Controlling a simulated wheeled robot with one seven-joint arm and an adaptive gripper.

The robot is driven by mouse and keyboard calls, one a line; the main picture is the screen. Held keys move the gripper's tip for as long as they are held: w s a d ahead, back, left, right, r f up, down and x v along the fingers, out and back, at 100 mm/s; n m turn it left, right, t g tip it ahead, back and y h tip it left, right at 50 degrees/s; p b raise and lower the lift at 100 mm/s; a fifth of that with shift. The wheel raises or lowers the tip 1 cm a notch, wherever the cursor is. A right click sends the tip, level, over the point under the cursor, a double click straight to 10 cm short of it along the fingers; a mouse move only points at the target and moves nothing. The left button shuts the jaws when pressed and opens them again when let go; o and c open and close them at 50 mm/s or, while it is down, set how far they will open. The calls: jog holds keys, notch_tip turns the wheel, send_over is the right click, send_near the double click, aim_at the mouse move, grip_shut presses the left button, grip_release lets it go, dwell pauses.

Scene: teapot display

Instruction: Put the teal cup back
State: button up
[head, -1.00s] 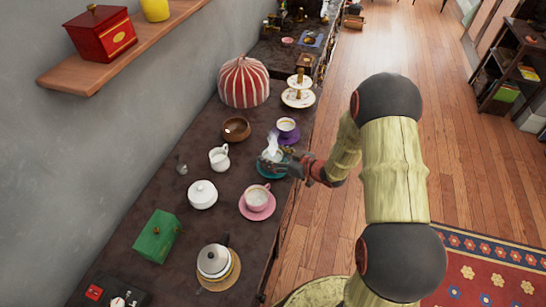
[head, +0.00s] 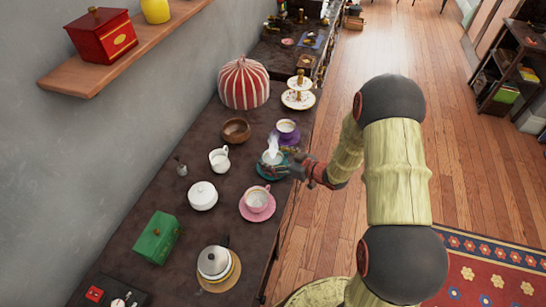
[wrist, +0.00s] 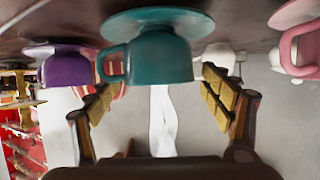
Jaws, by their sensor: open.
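The teal cup (head: 272,157) stands upright on its teal saucer (head: 263,173) on the dark counter, with white steam rising from it. The wrist view is upside down and shows the cup (wrist: 160,58) close up, its handle to the left and its base at the saucer (wrist: 170,17). My gripper (head: 288,170) is at the saucer's right side, low beside the cup. In the wrist view my gripper (wrist: 160,92) is open, with one finger on each side of the cup and gaps between them. Its fingertips are partly hard to make out in the head view.
A purple cup (head: 286,127) on a purple saucer stands just behind, and a pink cup (head: 257,198) on a pink saucer just in front. A white creamer (head: 219,159), white sugar bowl (head: 202,195) and wooden bowl (head: 236,130) stand to the left. Open floor lies right.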

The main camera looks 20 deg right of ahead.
jog(key=p+v, duration=0.3)
jog(key=v, duration=0.8)
jog(key=w+d+r+h, duration=0.4)
jog(key=d+r+h, duration=0.1)
jog(key=r, duration=0.3)
jog(key=s+d+r+m+g+h, duration=0.1)
jog(key=s+r+m+h, duration=0.1)
jog(key=r, duration=0.4)
jog(key=s+d+r+m+h, duration=0.1)
jog(key=s+r+h, duration=0.1)
jog(key=r, duration=0.3)
jog(key=s+a+r+m+g, duration=0.1)
jog(key=s+a+r, duration=0.2)
jog(key=s, duration=0.5)
jog(key=s+a+r+m+g+y, duration=0.1)
jog(key=s+a+r+g, duration=0.1)
jog(key=s+a, duration=0.3)
jog(key=s+a+r+m+g, duration=0.1)
jog(key=s+a+r, duration=0.2)
jog(key=s, duration=0.9)
jog(key=shift+s+a+r+m+g+y, duration=0.2)
jog(key=shift+a+r+m+g+y, duration=0.15)
jog(key=shift+a, duration=0.7)
